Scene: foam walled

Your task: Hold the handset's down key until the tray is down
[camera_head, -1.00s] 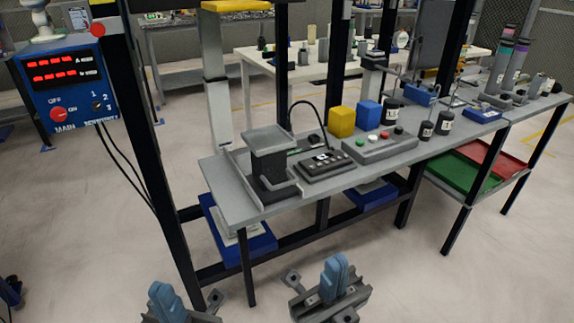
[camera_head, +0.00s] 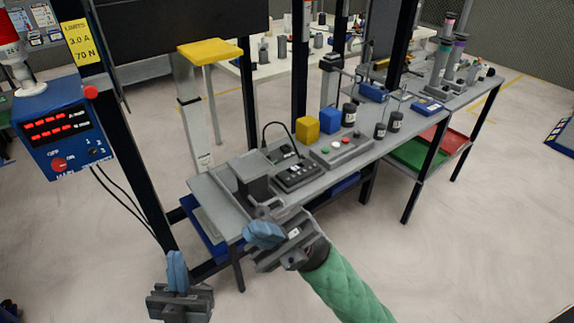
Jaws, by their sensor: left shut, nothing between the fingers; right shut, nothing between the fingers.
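The dark handset (camera_head: 298,173), a flat box with small keys and a black cable looping up behind it, lies on the grey bench. Its key markings are too small to read. A yellow plate (camera_head: 210,51) tops a pale column at the left; I cannot tell for sure that it is the tray. My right gripper (camera_head: 262,235), with blue fingers, is shut and empty by the bench's front left edge, below the handset in the picture and apart from it. My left gripper (camera_head: 177,271) is shut and empty, low at the left, in front of the bench.
A grey block-like stand (camera_head: 253,178) is left of the handset. A grey box with coloured buttons (camera_head: 340,150) is to its right, with yellow (camera_head: 307,129) and blue cubes behind. A blue control box (camera_head: 60,128) with red digits and a dark post stand at the left.

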